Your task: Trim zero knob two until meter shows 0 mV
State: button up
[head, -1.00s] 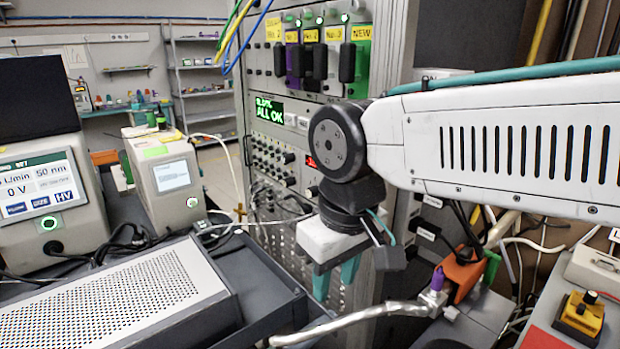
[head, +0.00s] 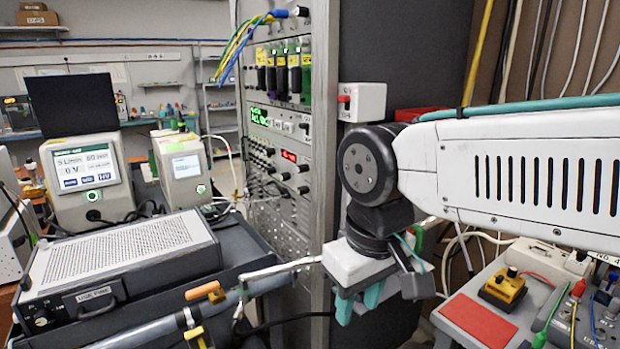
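The grey rack (head: 322,120) stands at the centre. Its front carries several black knobs (head: 303,190), a green text display (head: 259,116) and a small red display (head: 289,156). I cannot read the knob labels or the red digits, so I cannot tell which knob is zero knob two or which display is the mV meter. A separate yellow box with a black knob (head: 503,288) sits on the right bench. My gripper (head: 359,301) points down in front of the rack's lower right, below the knobs. Its two teal fingers are apart, with nothing visible between them.
A perforated instrument (head: 120,255) sits on a dark cart at left. A silver pipe (head: 270,272) runs close beside my gripper. Two screened instruments (head: 92,185) stand behind. Coloured cables (head: 572,310) and a red pad (head: 477,321) lie on the right bench.

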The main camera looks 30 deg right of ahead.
aim_at(304, 168)
jog(key=u, duration=1.6)
jog(key=i, duration=0.85)
jog(key=z, duration=2.55)
